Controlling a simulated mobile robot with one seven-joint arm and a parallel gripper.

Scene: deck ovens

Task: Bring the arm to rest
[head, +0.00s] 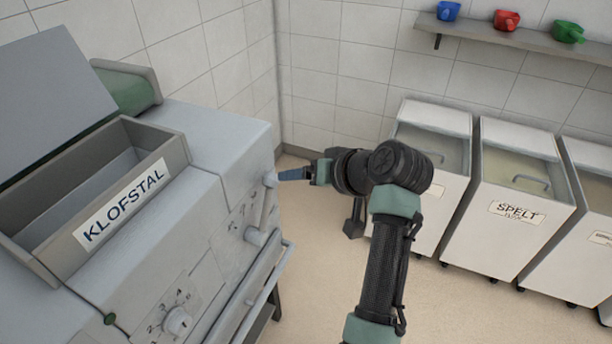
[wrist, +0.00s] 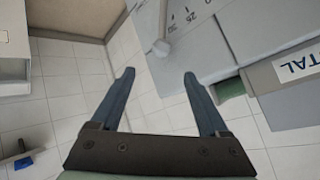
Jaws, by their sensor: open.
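My arm reaches forward in the head view, with my gripper (head: 292,174) pointing left at the grey machine's (head: 222,172) front corner.
An open box labelled KLOFSTAL (head: 125,202) sits on the machine. A rail (head: 262,290) runs along its front. White bins, one marked SPELT (head: 515,212), line the right wall under a shelf (head: 520,38) of coloured scoops. Floor (head: 315,255) is clear between.

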